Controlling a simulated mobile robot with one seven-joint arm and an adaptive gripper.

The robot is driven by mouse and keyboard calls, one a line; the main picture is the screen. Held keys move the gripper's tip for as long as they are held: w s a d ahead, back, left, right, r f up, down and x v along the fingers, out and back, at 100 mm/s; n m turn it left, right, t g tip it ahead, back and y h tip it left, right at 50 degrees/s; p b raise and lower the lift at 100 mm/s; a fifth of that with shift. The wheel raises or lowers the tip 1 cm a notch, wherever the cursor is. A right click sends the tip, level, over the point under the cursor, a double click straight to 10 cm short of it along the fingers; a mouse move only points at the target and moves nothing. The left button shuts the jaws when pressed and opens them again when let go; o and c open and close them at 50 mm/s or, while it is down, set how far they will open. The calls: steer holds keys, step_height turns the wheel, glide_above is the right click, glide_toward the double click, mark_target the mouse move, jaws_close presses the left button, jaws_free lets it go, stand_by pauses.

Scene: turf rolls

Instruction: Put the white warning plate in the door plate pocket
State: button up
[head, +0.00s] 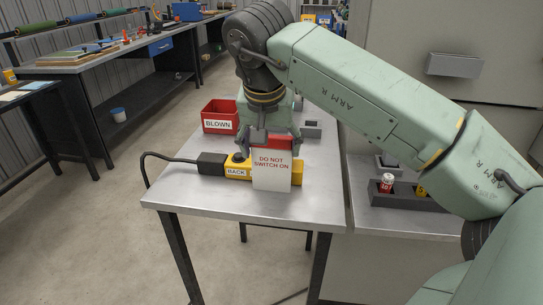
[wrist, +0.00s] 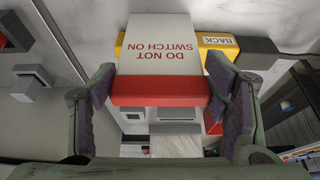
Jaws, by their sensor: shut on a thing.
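The white warning plate (head: 271,172) has a red top band and reads "DO NOT SWITCH ON". It is upright in the head view, in front of a yellow block marked "BACK" (head: 236,171). My gripper (head: 270,142) points down and is shut on its red top end. In the wrist view the plate (wrist: 160,55) lies between the two finger pads, its lettering upside down. I cannot tell whether its lower edge touches the table. A grey box-like holder (head: 453,66) on the cabinet door at the upper right looks like the door plate pocket, clear of my gripper.
A red bin marked "BLOWN" (head: 219,117) stands behind on the metal table (head: 225,205). A black plug and cable (head: 211,162) run left from the yellow block. The table's front left is clear.

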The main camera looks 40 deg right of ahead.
steer(key=c, duration=0.4)
steer(key=shift+c, duration=0.2)
